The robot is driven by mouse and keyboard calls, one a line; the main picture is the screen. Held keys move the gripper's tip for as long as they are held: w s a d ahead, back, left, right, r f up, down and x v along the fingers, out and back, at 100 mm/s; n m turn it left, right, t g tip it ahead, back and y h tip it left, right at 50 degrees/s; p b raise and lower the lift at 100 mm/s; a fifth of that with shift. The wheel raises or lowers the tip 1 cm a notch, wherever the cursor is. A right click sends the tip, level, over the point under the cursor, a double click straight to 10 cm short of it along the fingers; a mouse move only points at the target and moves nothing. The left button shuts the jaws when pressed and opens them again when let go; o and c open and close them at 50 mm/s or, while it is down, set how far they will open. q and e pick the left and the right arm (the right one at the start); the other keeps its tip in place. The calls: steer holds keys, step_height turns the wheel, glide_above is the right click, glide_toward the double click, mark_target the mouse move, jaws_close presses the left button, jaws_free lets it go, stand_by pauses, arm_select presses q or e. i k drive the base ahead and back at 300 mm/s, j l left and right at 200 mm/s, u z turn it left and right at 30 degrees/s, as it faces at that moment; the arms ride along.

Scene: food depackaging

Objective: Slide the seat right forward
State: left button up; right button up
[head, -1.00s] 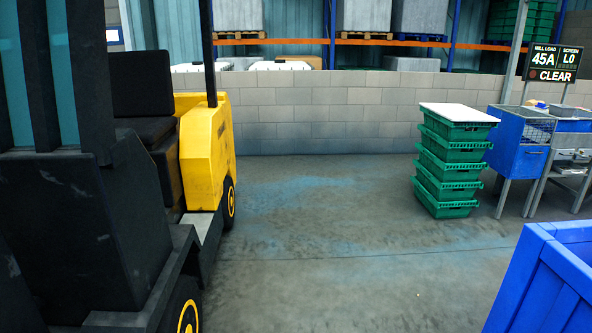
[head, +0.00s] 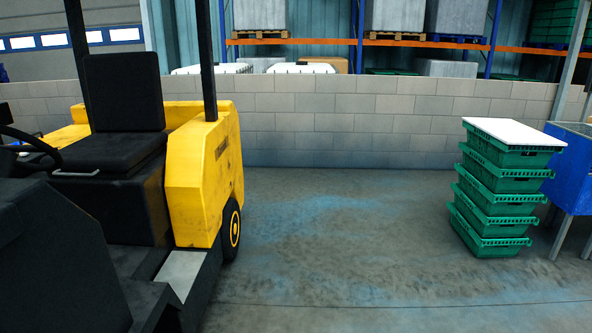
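The black seat (head: 122,95) of a yellow forklift (head: 195,175) is at the left in the head view. It has an upright back and a flat cushion (head: 108,152). A black steering wheel (head: 38,150) shows in front of it at the left edge. Neither of my grippers is in view, so nothing of mine is seen touching the seat.
A stack of green crates (head: 492,205) with a white lid (head: 515,132) stands at the right, beside a blue machine (head: 573,170). A grey block wall (head: 350,125) closes off the back. The concrete floor (head: 350,230) between forklift and crates is clear.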

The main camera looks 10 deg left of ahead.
mark_target(125, 90)
steer(key=i+u, duration=0.2)
steer(key=i, duration=0.2)
steer(key=i+l+u, duration=0.1)
steer(key=i+u, duration=0.15)
steer(key=i, duration=0.2)
steer(key=i+l+u, duration=0.2)
steer(key=i, duration=0.2)
steer(key=i+u, duration=0.25)
steer(key=u, duration=0.15)
steer(key=i+l+u, duration=0.15)
steer(key=u, duration=0.25)
steer(key=i+l+u, duration=0.2)
steer(key=u, duration=0.2)
steer(key=i+l+u, duration=0.2)
steer(key=u, duration=0.15)
steer(key=i+l+u, duration=0.2)
steer(key=u, duration=0.2)
steer(key=i+l+u, duration=0.2)
steer(key=l+u, duration=0.15)
steer(key=l, duration=0.1)
